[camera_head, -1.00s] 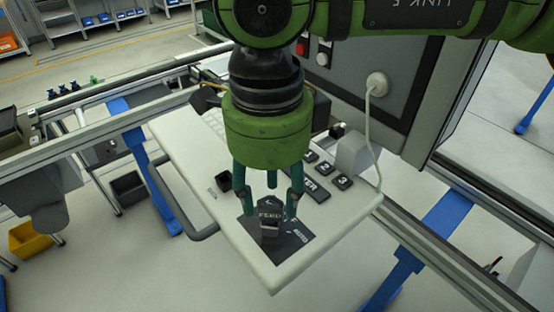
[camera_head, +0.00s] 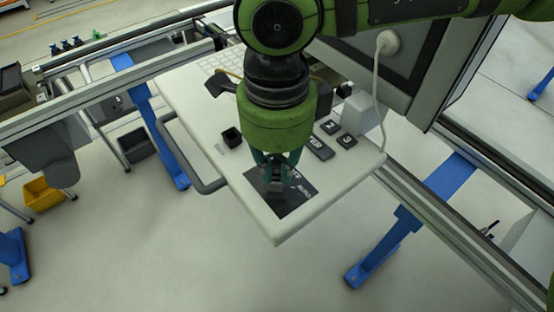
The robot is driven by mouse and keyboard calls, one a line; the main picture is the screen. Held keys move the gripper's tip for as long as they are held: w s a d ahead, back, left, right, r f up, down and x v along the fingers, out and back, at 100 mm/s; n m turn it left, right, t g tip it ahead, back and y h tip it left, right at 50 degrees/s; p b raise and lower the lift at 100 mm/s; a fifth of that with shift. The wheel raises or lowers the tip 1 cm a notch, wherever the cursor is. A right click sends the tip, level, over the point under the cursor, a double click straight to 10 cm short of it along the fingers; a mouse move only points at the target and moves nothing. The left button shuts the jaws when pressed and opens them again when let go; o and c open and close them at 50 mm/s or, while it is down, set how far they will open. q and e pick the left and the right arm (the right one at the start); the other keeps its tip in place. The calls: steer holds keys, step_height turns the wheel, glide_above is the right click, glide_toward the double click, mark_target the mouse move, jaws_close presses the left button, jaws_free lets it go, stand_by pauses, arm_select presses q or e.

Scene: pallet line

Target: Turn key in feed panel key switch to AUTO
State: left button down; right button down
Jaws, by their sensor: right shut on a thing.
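The feed panel key switch sits on a dark label plate (camera_head: 290,205) near the front corner of the white panel (camera_head: 262,218). Part of the word AUTO shows on the right of the plate. My right gripper (camera_head: 276,185) points down over the plate, with its fingers shut on the key (camera_head: 275,187). The key's dark grey head shows between the fingertips. The fingers and the green wrist hide most of the switch, so the key's exact angle cannot be told. My left gripper is not in view.
A small black box (camera_head: 232,137) and black keys (camera_head: 347,142) stand on the panel near my wrist. A white cable (camera_head: 379,95) hangs from the grey cabinet at the right. A grey handle bar (camera_head: 185,160) runs along the panel's left edge. The floor in front is clear.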

steer(key=shift+f+m+b, duration=0.1)
steer(key=shift+m+b, duration=0.2)
steer(key=shift+b, duration=0.1)
steer(key=shift+m+b, duration=1.2)
steer(key=shift+b, duration=0.1)
steer(key=shift+a+m+b, duration=0.2)
steer(key=shift+m+b, duration=2.3)
steer(key=shift+m, duration=0.3)
steer(key=shift+m+b, duration=0.35)
steer(key=shift+m, duration=0.15)
steer(key=shift+m, duration=0.3)
